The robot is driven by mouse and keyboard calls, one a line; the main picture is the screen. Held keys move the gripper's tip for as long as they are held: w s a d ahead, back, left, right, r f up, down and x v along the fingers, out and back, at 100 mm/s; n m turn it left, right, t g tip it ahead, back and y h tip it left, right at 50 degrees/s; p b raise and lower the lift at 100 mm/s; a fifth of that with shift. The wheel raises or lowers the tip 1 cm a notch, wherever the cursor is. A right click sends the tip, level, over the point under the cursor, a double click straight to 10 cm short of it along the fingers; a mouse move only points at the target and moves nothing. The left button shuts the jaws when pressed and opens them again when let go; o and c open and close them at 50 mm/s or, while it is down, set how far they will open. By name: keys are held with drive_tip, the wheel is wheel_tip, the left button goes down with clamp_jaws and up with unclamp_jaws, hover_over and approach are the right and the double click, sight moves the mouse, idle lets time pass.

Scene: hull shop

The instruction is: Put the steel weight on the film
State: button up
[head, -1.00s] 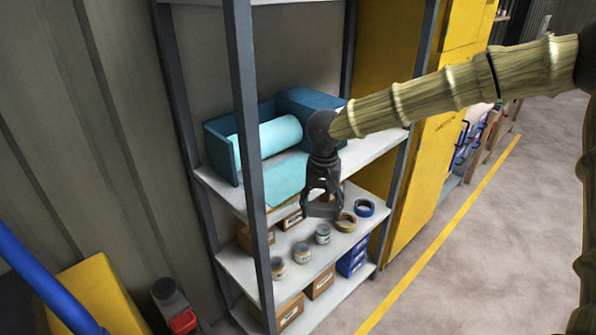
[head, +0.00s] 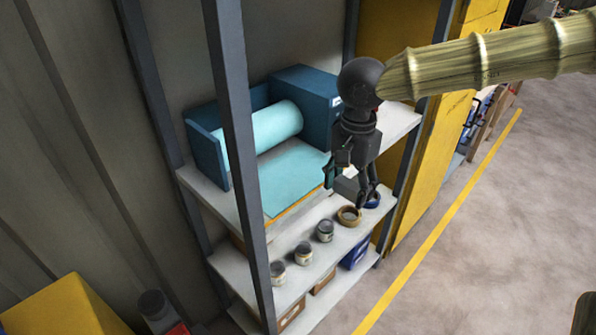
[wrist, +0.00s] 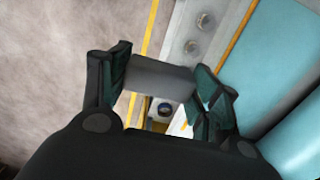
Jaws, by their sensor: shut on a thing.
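The film is a light teal sheet (head: 292,180) drawn out from a roll (head: 265,132) on the upper shelf. In the wrist view the film (wrist: 268,60) runs down the right side. My gripper (head: 350,192) hangs at the front of that shelf, to the right of the sheet in the head view. It is shut on the steel weight, a plain grey block (wrist: 162,78) that spans between the fingers in the wrist view. In the head view the weight (head: 346,186) is mostly hidden by the fingers. The weight appears held in the air, apart from the film.
A dark blue box-like holder (head: 305,100) stands around the roll. A grey upright post (head: 232,150) crosses in front of the shelves. The lower shelf holds several small cans (head: 303,252) and tape rolls (head: 349,215). A yellow cabinet (head: 425,150) stands to the right.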

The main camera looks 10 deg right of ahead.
drive_tip(key=p, duration=0.3)
hover_over(299, 181)
drive_tip(key=shift+f, duration=0.6)
drive_tip(key=shift+f+p, duration=0.4)
drive_tip(key=shift+f, duration=1.4)
drive_tip(key=shift+f, duration=0.1)
drive_tip(key=o, duration=1.5)
drive_tip(key=shift+c, duration=0.2)
wheel_tip(299, 181, up, 12)
drive_tip(key=b, duration=0.1)
drive_tip(key=shift+b, duration=0.35)
